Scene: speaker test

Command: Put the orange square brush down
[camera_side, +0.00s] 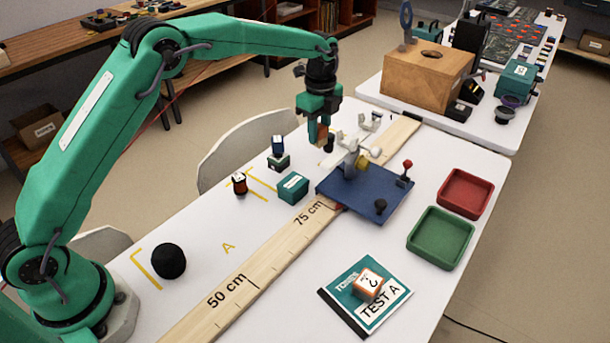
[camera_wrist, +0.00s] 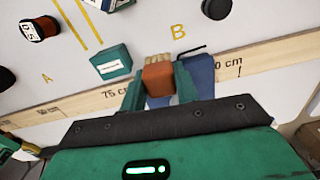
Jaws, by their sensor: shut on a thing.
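My gripper (camera_side: 319,138) is shut on the orange square brush, which shows as an orange block (camera_side: 322,133) between the fingers in the side view. In the wrist view, the brush's orange body (camera_wrist: 158,77) and pale bristles (camera_wrist: 158,59) show between the two teal fingers of my gripper (camera_wrist: 160,85). The bristle end points away from the wrist. The brush is over the far part of the white table (camera_side: 210,220), behind the blue plate (camera_side: 378,204). I cannot tell whether the bristles touch anything.
A wooden ruler (camera_side: 245,280) runs along the table. A teal box (camera_side: 293,188) and small blocks stand left of it. Red (camera_side: 491,183) and green (camera_side: 468,237) trays lie right. Bare table lies around the letter A.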

